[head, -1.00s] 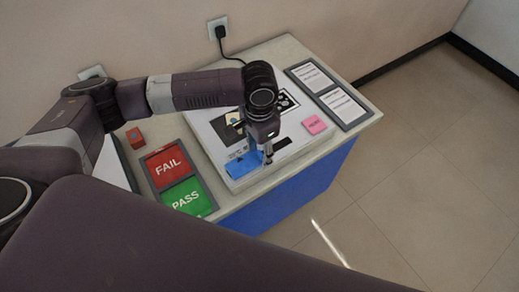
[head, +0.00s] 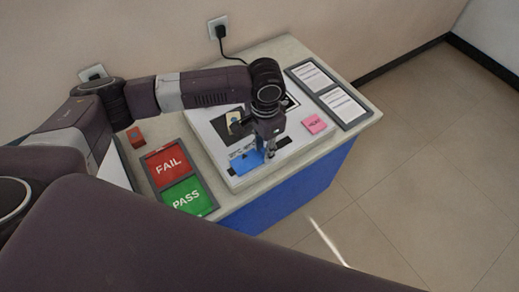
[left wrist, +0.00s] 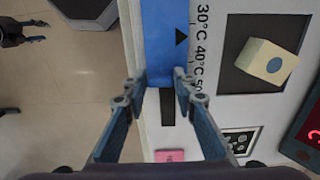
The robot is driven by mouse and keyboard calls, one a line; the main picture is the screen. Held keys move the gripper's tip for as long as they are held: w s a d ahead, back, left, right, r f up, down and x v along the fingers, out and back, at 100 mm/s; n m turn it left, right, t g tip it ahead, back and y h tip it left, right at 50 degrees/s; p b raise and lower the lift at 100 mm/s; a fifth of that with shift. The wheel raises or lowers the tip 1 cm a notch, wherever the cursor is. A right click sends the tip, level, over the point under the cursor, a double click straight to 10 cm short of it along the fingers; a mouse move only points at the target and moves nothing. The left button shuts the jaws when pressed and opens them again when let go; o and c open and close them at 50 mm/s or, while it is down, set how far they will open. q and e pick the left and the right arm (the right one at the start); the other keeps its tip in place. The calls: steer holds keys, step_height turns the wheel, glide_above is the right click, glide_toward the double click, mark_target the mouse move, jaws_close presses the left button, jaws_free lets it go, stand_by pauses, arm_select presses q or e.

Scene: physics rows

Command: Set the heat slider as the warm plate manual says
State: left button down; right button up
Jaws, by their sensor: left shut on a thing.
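The warm plate (head: 293,147) is a white slab on the table. Its blue heat slider (head: 246,163) also shows in the left wrist view (left wrist: 166,40), with a black triangle pointing at a printed scale. The triangle is between the 30°C and 40°C labels; part of a 50 label shows beyond. My left gripper (left wrist: 161,76) is shut on the slider, one finger on each side; it also shows in the head view (head: 268,150). The dark slot (left wrist: 167,106) continues below the slider. My right gripper (left wrist: 38,31) is at the wrist view's upper left, fingers apart, empty.
Two printed pages (head: 325,90) lie in a grey frame at the right. A pink note (head: 314,124) lies on the plate. A yellow block with a blue dot (left wrist: 266,62) sits on a black square. FAIL (head: 168,163) and PASS (head: 187,197) panels are left.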

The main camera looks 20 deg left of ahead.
arm_select(q)
steer(key=w+d, duration=0.2)
steer(key=w, duration=0.1)
steer(key=shift+d, duration=0.15)
steer(key=shift+r, duration=0.1)
steer(key=c, duration=1.6)
jaws_free()
steer(key=shift+s, duration=0.1)
step_height(320, 180, up, 12)
steer(key=shift+f, duration=0.1)
